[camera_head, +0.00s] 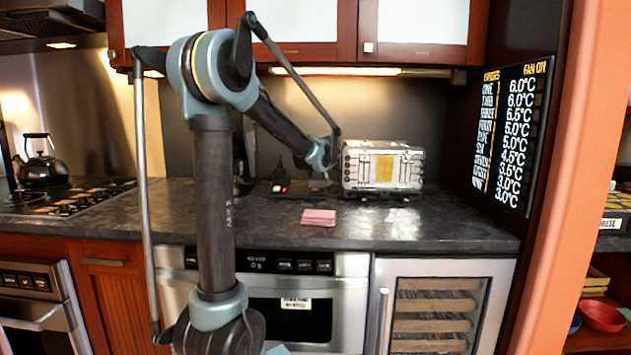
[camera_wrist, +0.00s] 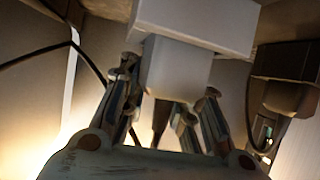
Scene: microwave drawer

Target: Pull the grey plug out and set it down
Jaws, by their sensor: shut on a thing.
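The grey plug (camera_wrist: 177,72) shows in the wrist view as a pale block between the fingers of my gripper (camera_wrist: 168,90). My gripper is shut on its sides. The plug's upper end meets a wider pale grey block (camera_wrist: 200,22); I cannot tell whether it is still seated there. A dark cord-like piece (camera_wrist: 161,118) shows below the plug between the fingers. In the head view, my gripper (camera_head: 320,172) is low over the back of the counter, left of a silver metal case; the plug cannot be made out there.
A dark plug or adapter (camera_wrist: 290,78) with a cable hangs at the right of the wrist view. In the head view, the silver case (camera_head: 384,168) stands on the counter (camera_head: 440,222). A pink stack (camera_head: 318,217) lies in front. The counter's right front is clear.

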